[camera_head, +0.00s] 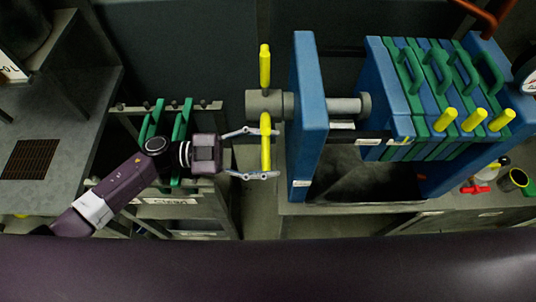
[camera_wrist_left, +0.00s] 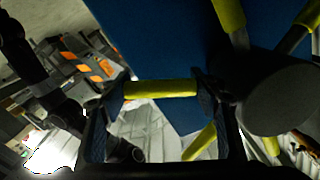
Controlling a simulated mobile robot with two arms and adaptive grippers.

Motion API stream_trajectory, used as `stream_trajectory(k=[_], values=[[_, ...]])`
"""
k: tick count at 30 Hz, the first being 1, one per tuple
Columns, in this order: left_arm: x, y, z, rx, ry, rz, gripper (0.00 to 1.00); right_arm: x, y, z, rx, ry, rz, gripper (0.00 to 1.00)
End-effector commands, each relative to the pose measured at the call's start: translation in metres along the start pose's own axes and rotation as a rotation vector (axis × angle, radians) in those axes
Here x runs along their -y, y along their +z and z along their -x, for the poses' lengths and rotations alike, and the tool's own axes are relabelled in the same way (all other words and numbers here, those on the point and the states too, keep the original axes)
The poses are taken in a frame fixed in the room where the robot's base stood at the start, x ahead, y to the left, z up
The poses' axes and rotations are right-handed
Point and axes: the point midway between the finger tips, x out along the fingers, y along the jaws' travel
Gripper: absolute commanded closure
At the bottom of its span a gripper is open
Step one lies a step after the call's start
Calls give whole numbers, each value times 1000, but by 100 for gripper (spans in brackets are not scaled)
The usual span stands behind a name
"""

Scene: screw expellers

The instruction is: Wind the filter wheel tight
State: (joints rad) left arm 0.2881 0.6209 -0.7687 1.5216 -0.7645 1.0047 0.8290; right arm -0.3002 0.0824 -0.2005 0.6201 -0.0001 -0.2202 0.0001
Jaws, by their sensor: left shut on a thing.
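The filter wheel is a grey hub (camera_head: 264,104) with yellow handles around it, on a grey spindle beside a blue end plate (camera_head: 309,120). One yellow handle (camera_head: 265,58) points up. My left gripper (camera_head: 272,153) reaches in from the left and is shut on the lower yellow handle (camera_head: 265,128). In the left wrist view this handle (camera_wrist_left: 160,88) lies across between the two fingers. The grey hub (camera_wrist_left: 285,95) shows at the right there, with other yellow handles around it. My right gripper is not in view.
Right of the end plate stands the blue and green plate stack (camera_head: 430,85) with yellow handles. A dark trough (camera_head: 365,180) lies below the spindle. A rack with green plates (camera_head: 181,125) stands behind my left arm. A grey bench (camera_head: 45,150) is at the left.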

Motion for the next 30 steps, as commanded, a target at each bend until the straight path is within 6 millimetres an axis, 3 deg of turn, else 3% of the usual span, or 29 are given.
stream_trajectory(k=[6,20,21,23,30], values=[[0,7,0,1,0,-54,87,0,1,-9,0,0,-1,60],[0,8,0,4,1,-71,87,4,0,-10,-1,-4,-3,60],[0,8,0,4,1,-70,39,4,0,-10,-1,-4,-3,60],[0,8,0,3,1,-69,35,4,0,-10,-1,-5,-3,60],[0,7,0,2,1,-65,35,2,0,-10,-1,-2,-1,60]])
